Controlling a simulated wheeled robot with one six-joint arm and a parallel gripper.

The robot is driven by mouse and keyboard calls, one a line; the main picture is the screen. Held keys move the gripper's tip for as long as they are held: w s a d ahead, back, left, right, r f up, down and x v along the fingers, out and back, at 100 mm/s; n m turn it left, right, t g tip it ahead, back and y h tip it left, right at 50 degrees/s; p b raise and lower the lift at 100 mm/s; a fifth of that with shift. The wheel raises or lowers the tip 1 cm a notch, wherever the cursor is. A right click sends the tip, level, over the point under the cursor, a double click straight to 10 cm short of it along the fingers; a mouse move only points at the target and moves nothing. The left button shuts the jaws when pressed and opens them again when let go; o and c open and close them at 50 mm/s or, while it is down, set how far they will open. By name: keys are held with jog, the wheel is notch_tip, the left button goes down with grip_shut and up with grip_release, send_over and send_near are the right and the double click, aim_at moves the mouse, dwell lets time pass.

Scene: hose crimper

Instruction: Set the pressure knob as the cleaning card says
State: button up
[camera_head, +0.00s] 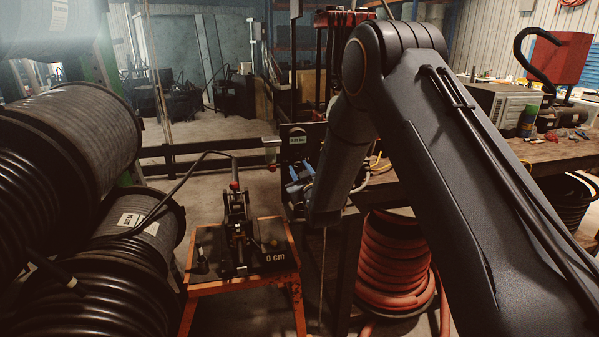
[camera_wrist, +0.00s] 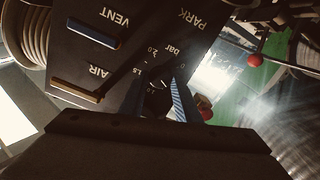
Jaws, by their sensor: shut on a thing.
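The dark control panel (camera_wrist: 100,65) fills the upper left of the wrist view, tilted, with the labels VENT, AIR, PARK and bar. The pressure knob (camera_wrist: 158,102) is a small dark shape beside the bar scale, whose readable marks include 2.0 and 1.5. My gripper (camera_wrist: 156,92) is shut on the knob, one finger on each side. The knob's pointer is too dark to read. In the head view a small display (camera_head: 297,140) seems to read 0.00 bar, but its digits are blurred. My arm hides the knob there. I cannot make out a cleaning card.
An orange stand (camera_head: 240,283) with a crimper (camera_head: 237,225) and a "0 cm" label stands low in the middle. Hose drums (camera_head: 75,130) crowd the left. A red coiled hose (camera_head: 395,265) sits under the workbench (camera_head: 550,150) at the right.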

jog(key=m+b, duration=0.5)
jog(key=m, duration=0.1)
jog(key=shift+f+m, duration=0.1)
jog(key=shift+m, duration=0.2)
jog(key=m+b, duration=0.4)
jog(key=m, duration=0.2)
jog(key=shift+d+b, duration=0.15)
jog(key=shift+b, duration=0.25)
jog(key=m+b, duration=0.4)
jog(key=m, duration=0.2)
jog(key=shift+f+m, duration=0.15)
jog(key=shift+m, duration=0.25)
jog(key=m+b, duration=0.4)
jog(key=m, duration=0.2)
jog(key=shift+m, duration=0.3)
jog(key=o, duration=1)
jog(key=b+v, duration=0.1)
jog(key=v, duration=0.6)
jog(key=shift+s, duration=0.4)
